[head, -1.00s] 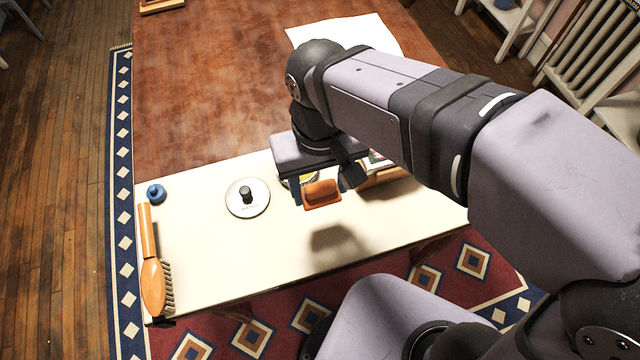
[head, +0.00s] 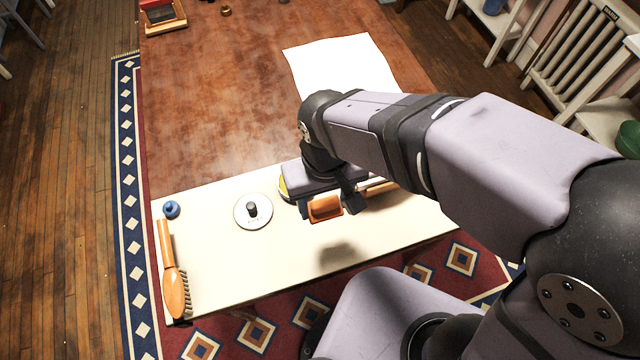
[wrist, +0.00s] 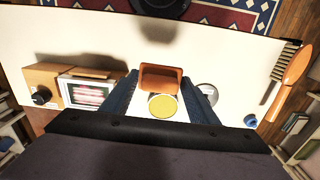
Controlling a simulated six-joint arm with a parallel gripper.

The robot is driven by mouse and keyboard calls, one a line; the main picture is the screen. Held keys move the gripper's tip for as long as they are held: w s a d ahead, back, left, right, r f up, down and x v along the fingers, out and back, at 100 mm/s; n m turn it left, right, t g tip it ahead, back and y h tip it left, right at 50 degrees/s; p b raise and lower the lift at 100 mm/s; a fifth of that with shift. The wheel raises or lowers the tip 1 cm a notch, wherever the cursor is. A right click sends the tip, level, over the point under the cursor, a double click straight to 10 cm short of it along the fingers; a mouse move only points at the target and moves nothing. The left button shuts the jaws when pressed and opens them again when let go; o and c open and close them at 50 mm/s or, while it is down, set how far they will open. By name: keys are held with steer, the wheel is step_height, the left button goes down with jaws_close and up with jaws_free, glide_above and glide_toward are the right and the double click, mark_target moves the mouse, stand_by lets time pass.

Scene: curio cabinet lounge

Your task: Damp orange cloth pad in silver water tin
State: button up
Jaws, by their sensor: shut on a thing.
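The orange cloth pad (head: 325,208) is between the fingers of my gripper (head: 328,206), held above the cream bench top, with a shadow below it. In the wrist view the pad (wrist: 160,77) spans the gap between the fingertips (wrist: 160,82). A round silver piece with a dark knob (head: 243,217), apparently the water tin or its lid, sits left of my gripper. In the wrist view it is partly hidden behind a finger (wrist: 208,95). Whether it is open, or damp, cannot be told.
A round yellow-filled tin (wrist: 163,105) lies beyond the pad, mostly hidden by my gripper in the head view. A wooden box with a picture (wrist: 85,92) stands to the right of it in the head view. A wooden brush (head: 174,285) and blue bottle (head: 171,210) are at the left end.

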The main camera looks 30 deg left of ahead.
steer(key=p, duration=0.1)
steer(key=r+p, duration=0.1)
steer(key=p, duration=0.1)
steer(key=shift+d+r, duration=0.1)
steer(key=shift+d, duration=0.15)
steer(key=shift+w+a+p, duration=0.1)
steer(key=shift+w+p, duration=0.05)
steer(key=shift+p, duration=1.1)
steer(key=w+a+f+p, duration=0.1)
steer(key=w+a+f, duration=0.1)
steer(key=a, duration=0.3)
steer(key=w+a+f+p, duration=0.1)
steer(key=w+a+f, duration=0.1)
steer(key=w+a, duration=0.3)
steer(key=shift+a+f, duration=0.3)
steer(key=shift+a, duration=0.45)
steer(key=shift+w+f, duration=0.1)
steer(key=shift+f, duration=0.05)
steer(key=shift+f+b, duration=2.4)
steer(key=shift+f, duration=0.5)
steer(key=shift+d+f, duration=0.1)
steer(key=shift+f, duration=0.3)
step_height(320, 180, up, 7)
steer(key=p, duration=0.5)
